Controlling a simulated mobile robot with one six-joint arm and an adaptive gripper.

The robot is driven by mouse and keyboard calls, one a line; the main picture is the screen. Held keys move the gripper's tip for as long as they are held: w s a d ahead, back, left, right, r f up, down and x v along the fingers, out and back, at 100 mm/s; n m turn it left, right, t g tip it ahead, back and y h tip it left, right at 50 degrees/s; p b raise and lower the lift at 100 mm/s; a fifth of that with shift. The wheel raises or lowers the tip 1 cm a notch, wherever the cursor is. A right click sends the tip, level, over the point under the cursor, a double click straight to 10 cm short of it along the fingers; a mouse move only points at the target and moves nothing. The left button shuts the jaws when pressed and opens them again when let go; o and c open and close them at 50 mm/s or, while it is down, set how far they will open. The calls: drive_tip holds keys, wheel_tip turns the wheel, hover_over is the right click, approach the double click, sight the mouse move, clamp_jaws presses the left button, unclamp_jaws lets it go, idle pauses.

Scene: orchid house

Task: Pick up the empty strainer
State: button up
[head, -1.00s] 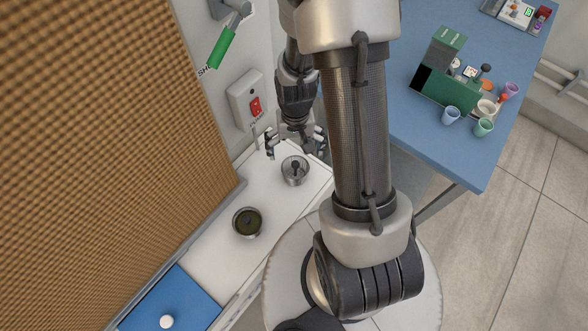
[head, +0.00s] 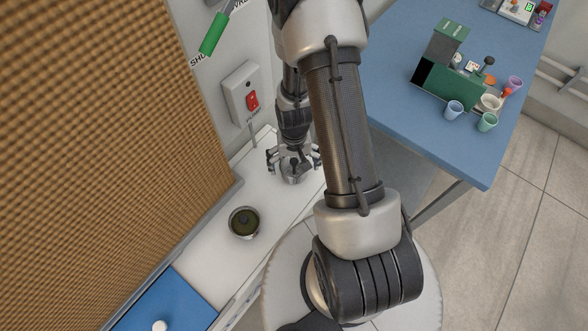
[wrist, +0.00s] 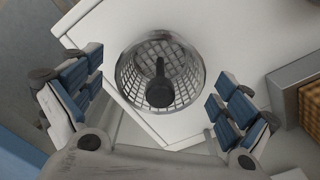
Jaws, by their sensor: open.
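The empty strainer (wrist: 185,72) is a round metal mesh basket with a dark knob standing in its middle. It stands upright on the white shelf near its end, and its mesh floor shows bare in the wrist view. In the head view the strainer (head: 291,174) is partly hidden by my gripper. My gripper (wrist: 158,98) is open, with one blue-padded finger at each side of the strainer and a gap to each. A second strainer (head: 244,223), filled with dark green stuff, stands farther along the shelf.
The white shelf (head: 205,258) runs beside a brown honeycomb panel (head: 110,130). A red switch (head: 252,100) is on the wall behind. A blue lid (head: 175,305) with a white knob lies at the near end. A blue table (head: 420,130) with cups and a green box stands right.

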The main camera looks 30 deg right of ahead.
drive_tip(key=shift+c, duration=0.5)
drive_tip(key=c, duration=1)
drive_tip(key=shift+r, duration=0.1)
